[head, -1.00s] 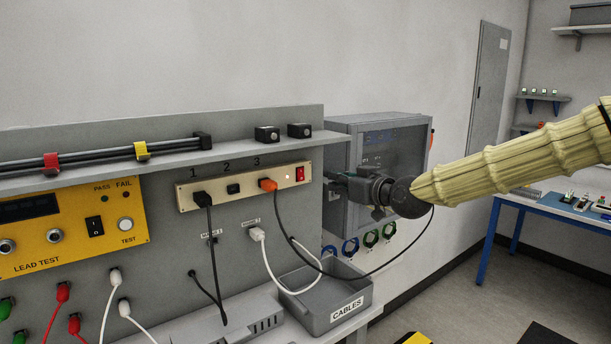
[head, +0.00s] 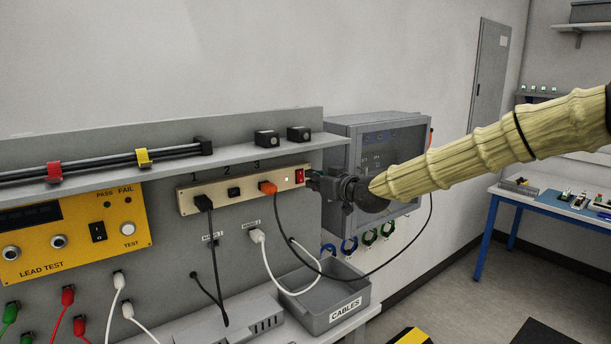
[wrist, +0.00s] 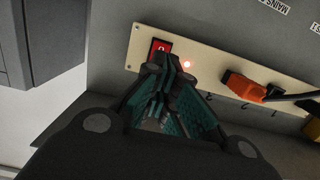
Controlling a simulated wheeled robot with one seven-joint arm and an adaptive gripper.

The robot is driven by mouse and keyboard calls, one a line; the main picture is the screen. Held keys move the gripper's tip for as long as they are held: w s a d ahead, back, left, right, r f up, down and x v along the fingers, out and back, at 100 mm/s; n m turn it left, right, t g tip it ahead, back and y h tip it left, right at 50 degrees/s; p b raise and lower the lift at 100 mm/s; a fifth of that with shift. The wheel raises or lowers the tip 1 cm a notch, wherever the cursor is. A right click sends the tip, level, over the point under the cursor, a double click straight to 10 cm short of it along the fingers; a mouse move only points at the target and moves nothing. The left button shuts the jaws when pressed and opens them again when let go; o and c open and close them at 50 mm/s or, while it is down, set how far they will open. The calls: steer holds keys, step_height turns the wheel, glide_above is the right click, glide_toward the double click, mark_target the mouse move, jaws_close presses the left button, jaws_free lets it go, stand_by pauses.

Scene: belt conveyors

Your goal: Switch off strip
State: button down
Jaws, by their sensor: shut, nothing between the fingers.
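The beige power strip (head: 218,194) is fixed to the grey back panel, with sockets marked 1, 2 and 3. Its red rocker switch (head: 300,176) is at the right end, beside a small lit lamp (head: 286,180). In the wrist view the red switch (wrist: 160,47) and the glowing lamp (wrist: 187,64) show just beyond the fingertips. My gripper (head: 311,180) is shut and empty, its tips at the switch's right side in the head view. I cannot tell whether they touch it. The tips cover the lower part of the switch in the wrist view.
An orange plug (head: 267,187) sits in socket 3 and a black plug (head: 203,203) in socket 1. A shelf (head: 240,157) runs above the strip. A grey cables bin (head: 325,306) stands below. A grey cabinet (head: 400,135) is behind my gripper.

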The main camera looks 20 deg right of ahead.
mark_target(300, 177)
steer(key=shift+p+x, duration=0.65)
steer(key=shift+x, duration=1.15)
steer(key=shift+f+b, duration=0.15)
steer(key=shift+b, duration=0.15)
